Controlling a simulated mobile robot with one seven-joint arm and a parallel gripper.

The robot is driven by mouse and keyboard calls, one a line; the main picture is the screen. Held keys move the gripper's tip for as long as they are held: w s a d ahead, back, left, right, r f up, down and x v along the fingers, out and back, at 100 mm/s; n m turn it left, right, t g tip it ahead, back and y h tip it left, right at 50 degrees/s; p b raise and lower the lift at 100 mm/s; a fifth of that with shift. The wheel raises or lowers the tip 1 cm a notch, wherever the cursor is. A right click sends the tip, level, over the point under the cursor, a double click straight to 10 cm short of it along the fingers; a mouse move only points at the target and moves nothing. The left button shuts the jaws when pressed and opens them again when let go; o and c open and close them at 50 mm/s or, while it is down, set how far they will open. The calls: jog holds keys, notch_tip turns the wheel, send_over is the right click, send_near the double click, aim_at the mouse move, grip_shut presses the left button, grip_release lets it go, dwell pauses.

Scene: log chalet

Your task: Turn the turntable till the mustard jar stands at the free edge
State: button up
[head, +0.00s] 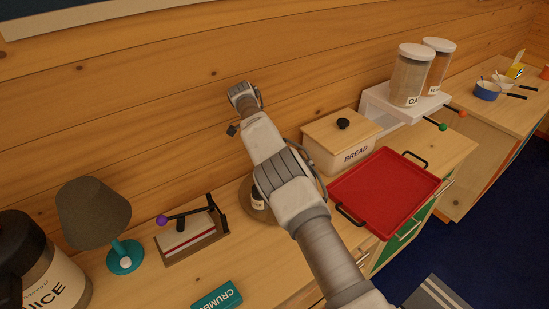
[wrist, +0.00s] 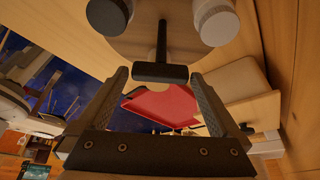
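The turntable (wrist: 139,48) shows at the top of the wrist view as a pale round board. A black T-shaped handle (wrist: 160,72) sticks out from it. A dark-lidded jar (wrist: 108,14) and white-lidded jars (wrist: 215,20) stand on it; I cannot tell which is the mustard jar. My gripper (wrist: 159,78) is open, its fingers on either side of the handle's crossbar, with gaps visible. In the head view my arm hides the gripper and most of the turntable; a dark jar with a pale label (head: 258,205) shows beside the arm.
The red tray (head: 385,190) and bread box (head: 338,143) stand right of my arm. A lever device (head: 190,236), lamp (head: 94,212), juice jug (head: 55,275) and teal crumbs box (head: 217,297) stand left. The log wall is close behind.

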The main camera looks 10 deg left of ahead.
notch_tip(320, 180, up, 4)
jog(key=shift+r, duration=0.2)
jog(key=shift+d+f+b, duration=0.15)
jog(key=shift+d+b, duration=0.1)
jog(key=shift+b, duration=0.45)
jog(key=d+r+b, duration=0.4)
jog(key=d+r, duration=0.3)
jog(key=d, duration=0.4)
jog(key=shift+s, duration=0.45)
